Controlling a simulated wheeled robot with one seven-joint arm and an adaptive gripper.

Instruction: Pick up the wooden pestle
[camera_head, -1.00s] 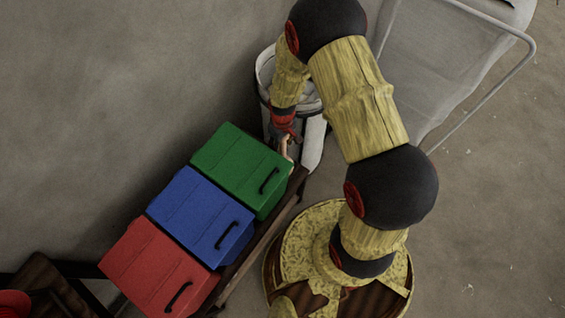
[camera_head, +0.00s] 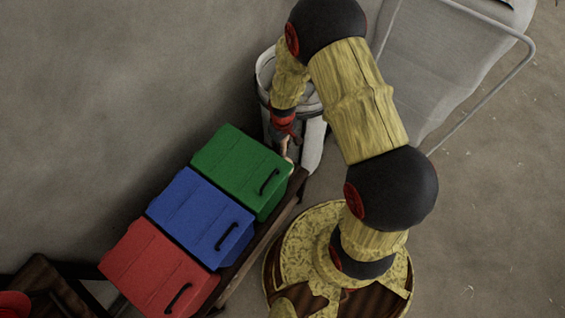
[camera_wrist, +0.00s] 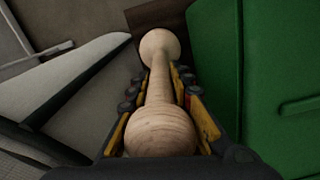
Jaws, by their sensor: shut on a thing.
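The wooden pestle (camera_wrist: 160,90) is pale wood with a round knob at each end. In the wrist view it lies lengthwise between the fingers of my gripper (camera_wrist: 160,95), which is shut on its narrow shaft. In the head view my gripper (camera_head: 289,140) is at the far end of the bench, beside the green box, and mostly hidden by my arm. Only a small pale bit of the pestle (camera_head: 289,160) shows there. Whether the pestle touches the bench cannot be told.
A green box (camera_head: 238,165), a blue box (camera_head: 200,215) and a red box (camera_head: 158,268) stand in a row on a dark wooden bench (camera_head: 262,243). A white bin (camera_head: 312,140) is behind my gripper. A pale mesh frame (camera_head: 445,65) stands at the upper right.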

